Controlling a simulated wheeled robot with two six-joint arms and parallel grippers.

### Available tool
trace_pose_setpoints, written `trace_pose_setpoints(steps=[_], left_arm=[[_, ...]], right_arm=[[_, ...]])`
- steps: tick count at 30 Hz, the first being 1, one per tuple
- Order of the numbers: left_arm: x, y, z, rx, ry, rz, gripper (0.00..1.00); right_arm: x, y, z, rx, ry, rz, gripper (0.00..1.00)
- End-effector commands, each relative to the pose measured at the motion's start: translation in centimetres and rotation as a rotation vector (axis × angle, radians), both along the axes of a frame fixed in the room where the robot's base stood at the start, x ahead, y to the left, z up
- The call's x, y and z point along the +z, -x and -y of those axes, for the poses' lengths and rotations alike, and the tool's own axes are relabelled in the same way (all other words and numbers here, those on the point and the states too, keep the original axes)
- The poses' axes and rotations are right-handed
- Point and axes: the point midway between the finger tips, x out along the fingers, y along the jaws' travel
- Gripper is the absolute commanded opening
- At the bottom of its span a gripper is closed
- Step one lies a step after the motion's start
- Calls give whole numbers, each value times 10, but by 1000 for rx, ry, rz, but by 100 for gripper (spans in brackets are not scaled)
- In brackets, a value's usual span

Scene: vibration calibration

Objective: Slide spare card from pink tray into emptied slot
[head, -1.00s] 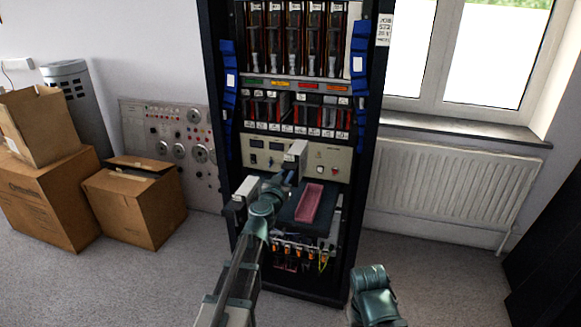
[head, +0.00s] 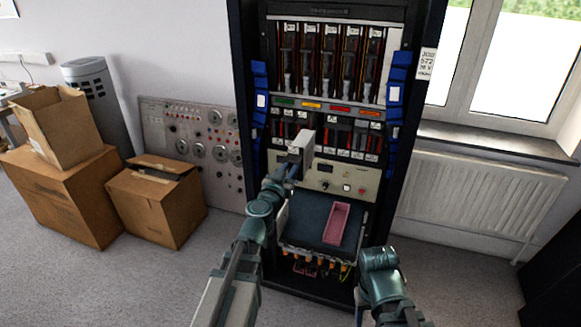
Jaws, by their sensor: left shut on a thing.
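My left gripper (head: 300,146) is raised in front of the lower card row of the rack, at its left-middle part. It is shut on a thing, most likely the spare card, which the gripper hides. The pink tray (head: 337,222) lies on a dark pull-out shelf (head: 303,222) below the gripper and looks empty. The lower card row (head: 345,138) holds several dark and red cards with white labels. The emptied slot cannot be made out behind my gripper. My right arm shows at the lower right, but its gripper is not in view.
The rack (head: 420,120) has blue side handles (head: 396,95) and a beige panel (head: 345,183) with knobs above the shelf. Cardboard boxes (head: 157,207) and a grey panel (head: 190,135) stand at left. A radiator (head: 480,195) is at right.

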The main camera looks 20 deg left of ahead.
Motion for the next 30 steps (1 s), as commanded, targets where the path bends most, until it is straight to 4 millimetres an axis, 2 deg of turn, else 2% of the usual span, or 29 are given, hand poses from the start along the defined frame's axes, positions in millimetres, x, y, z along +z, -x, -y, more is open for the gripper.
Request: trace_pose_setpoints(steps=[21,30], left_arm=[[0,-74,2,0,0,0,0],[0,-86,3,0,0,0,0]], right_arm=[[0,0,0,0,0,0,56],[0,0,0,0,0,0,56]])
